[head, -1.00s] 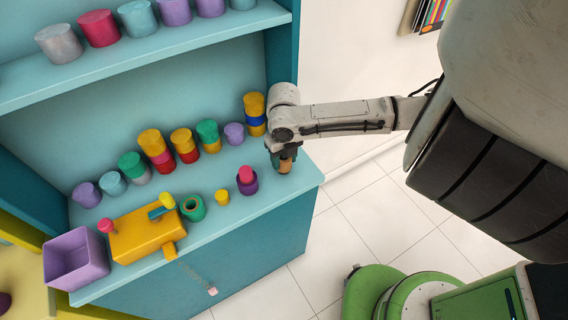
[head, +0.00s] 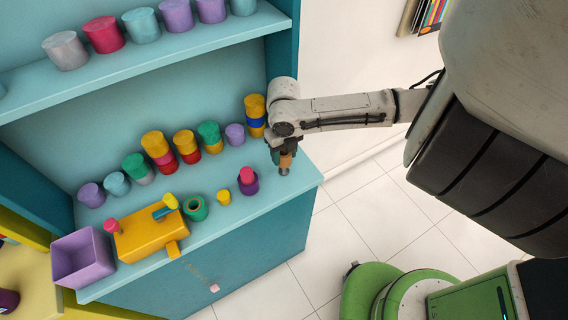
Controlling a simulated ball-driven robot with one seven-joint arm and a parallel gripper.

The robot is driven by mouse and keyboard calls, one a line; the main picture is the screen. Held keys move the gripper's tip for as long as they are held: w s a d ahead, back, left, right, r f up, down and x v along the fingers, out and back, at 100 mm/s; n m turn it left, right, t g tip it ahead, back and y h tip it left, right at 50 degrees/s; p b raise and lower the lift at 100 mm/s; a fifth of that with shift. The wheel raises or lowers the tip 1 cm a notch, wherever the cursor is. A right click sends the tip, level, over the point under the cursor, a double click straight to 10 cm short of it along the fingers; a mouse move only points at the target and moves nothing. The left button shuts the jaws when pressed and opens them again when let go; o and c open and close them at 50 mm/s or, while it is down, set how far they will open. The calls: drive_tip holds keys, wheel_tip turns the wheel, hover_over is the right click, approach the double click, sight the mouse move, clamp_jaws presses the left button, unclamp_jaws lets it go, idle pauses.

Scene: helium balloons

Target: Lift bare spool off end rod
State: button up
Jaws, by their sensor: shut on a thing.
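My gripper (head: 284,153) points down over the right end of the teal counter and is shut on a small orange-tan spool (head: 286,161). The fingers hide the spool's upper part. A short grey piece (head: 284,171), which looks like the end rod, shows just below the spool. I cannot tell whether the spool is fully clear of it.
A purple spool with a pink top (head: 248,180) stands left of my gripper. A yellow-and-blue stack (head: 255,115) stands behind. Several coloured spools line the back. A yellow block (head: 150,236), green ring (head: 194,208) and purple bin (head: 82,258) are at left.

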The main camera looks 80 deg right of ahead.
drive_tip(key=shift+r+p, duration=1.9)
drive_tip(key=shift+r, duration=2.25)
drive_tip(key=shift+s, duration=0.1)
